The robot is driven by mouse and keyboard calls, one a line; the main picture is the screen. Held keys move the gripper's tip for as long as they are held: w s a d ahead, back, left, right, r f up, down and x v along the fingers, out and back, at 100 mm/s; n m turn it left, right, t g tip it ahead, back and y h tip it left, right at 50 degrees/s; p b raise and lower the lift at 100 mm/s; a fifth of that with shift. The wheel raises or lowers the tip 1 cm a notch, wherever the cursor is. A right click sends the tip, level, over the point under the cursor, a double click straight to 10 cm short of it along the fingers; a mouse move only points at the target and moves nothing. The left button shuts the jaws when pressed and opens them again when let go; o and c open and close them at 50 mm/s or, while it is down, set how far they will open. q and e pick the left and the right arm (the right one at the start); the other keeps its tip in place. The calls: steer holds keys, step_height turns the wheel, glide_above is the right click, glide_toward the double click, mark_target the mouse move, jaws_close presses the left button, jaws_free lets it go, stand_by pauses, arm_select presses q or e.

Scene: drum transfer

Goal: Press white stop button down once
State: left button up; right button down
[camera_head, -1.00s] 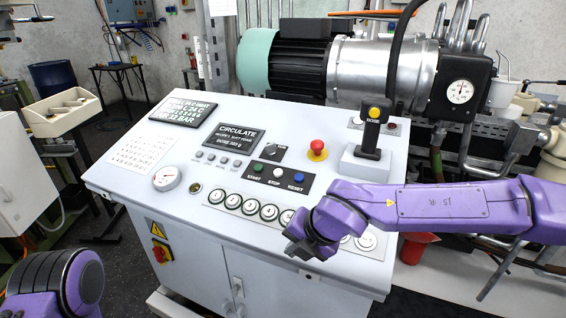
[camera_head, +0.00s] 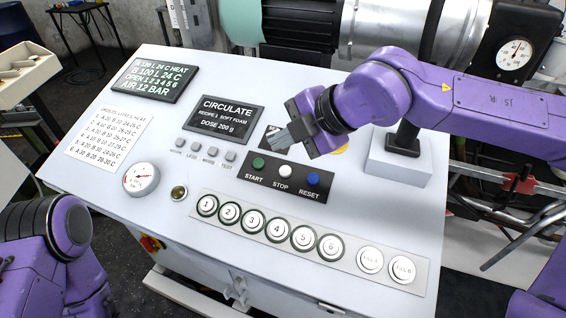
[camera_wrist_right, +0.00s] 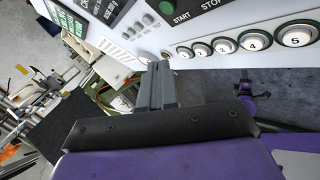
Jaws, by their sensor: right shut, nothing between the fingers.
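The white stop button (camera_head: 285,171) sits on a black plate, between the green start button (camera_head: 258,163) and the blue reset button (camera_head: 313,179). My right gripper (camera_head: 277,143) is shut and empty, its fingertips above and behind the plate in the head view, apart from the white button. In the right wrist view the shut fingers (camera_wrist_right: 155,75) point toward the panel, and the green button (camera_wrist_right: 167,6) shows at the top; the white button is out of that frame. My left arm shows at the lower left, with its gripper not in view.
The numbered round buttons (camera_head: 254,222) line the front of the panel. A gauge (camera_head: 141,178), a screen reading CIRCULATE (camera_head: 222,118) and small grey buttons (camera_head: 212,151) lie to the left. A pedestal (camera_head: 401,160) stands to the right.

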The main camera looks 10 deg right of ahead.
steer(key=s, duration=0.1)
steer(key=b, duration=0.2)
glide_above(287, 176)
steer(key=a, duration=0.1)
step_height(287, 176, down, 4)
steer(key=f+b, duration=0.2)
steer(key=s+d+f+b, duration=0.1)
steer(key=f, duration=0.1)
steer(key=shift+w+f, duration=0.35)
steer(key=shift+w, duration=0.2)
steer(key=shift+s, duration=0.35)
arm_select(q)
steer(key=f, duration=0.2)
steer(key=s+f, duration=0.1)
steer(key=f, duration=0.1)
steer(key=shift+f, duration=0.35)
steer(key=shift+w, duration=0.1)
arm_select(e)
steer(key=shift+w, duration=0.15)
